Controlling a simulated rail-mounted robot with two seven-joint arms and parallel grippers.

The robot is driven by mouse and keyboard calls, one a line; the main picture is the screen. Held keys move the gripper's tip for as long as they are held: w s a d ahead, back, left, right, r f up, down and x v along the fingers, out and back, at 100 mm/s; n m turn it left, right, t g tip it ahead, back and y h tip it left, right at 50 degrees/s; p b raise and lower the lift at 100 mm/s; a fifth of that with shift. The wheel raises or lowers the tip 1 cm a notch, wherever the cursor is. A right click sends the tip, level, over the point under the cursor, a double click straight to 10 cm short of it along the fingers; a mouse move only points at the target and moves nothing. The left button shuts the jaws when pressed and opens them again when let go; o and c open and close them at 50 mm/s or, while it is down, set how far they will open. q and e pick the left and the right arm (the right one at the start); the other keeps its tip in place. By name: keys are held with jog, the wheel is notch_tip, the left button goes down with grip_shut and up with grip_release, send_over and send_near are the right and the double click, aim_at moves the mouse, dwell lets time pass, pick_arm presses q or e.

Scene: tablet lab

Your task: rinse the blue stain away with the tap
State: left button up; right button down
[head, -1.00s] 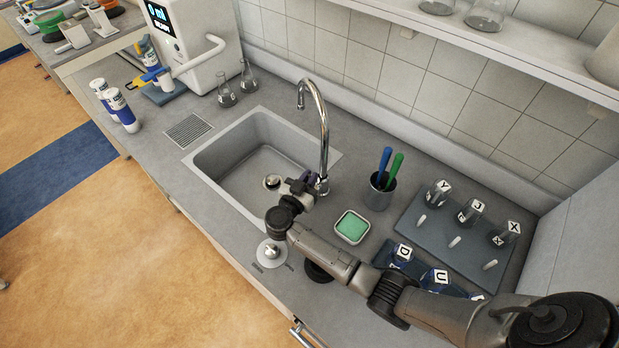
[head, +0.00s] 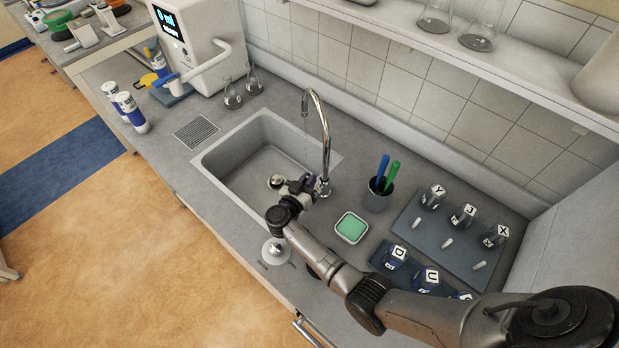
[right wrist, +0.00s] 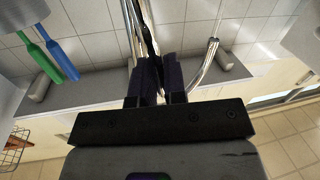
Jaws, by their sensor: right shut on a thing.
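The chrome tap (head: 325,135) stands at the right rim of the sink, its spout arching over the basin. A faint thin streak, like water, hangs below the spout. My right gripper (head: 303,184) is at the tap's base; in the right wrist view its dark fingers (right wrist: 159,78) are shut on a slim dark piece, apparently the tap's lever. The grey sink (head: 222,187) has a round drain (head: 276,181) near my gripper. I see no blue stain in the visible part of the basin; its near side is partly hidden. My left gripper is not in view.
A green sponge in a dish (head: 351,228) and a cup (head: 377,199) with blue and green tools stand right of the sink. Lettered beakers (head: 464,214) stand on trays farther right. Flasks (head: 232,96) and a white machine (head: 200,50) stand behind left.

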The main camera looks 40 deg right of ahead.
jog(key=c, duration=1.2)
grip_release()
jog(key=shift+b+v, duration=0.3)
jog(key=shift+v, duration=3.5)
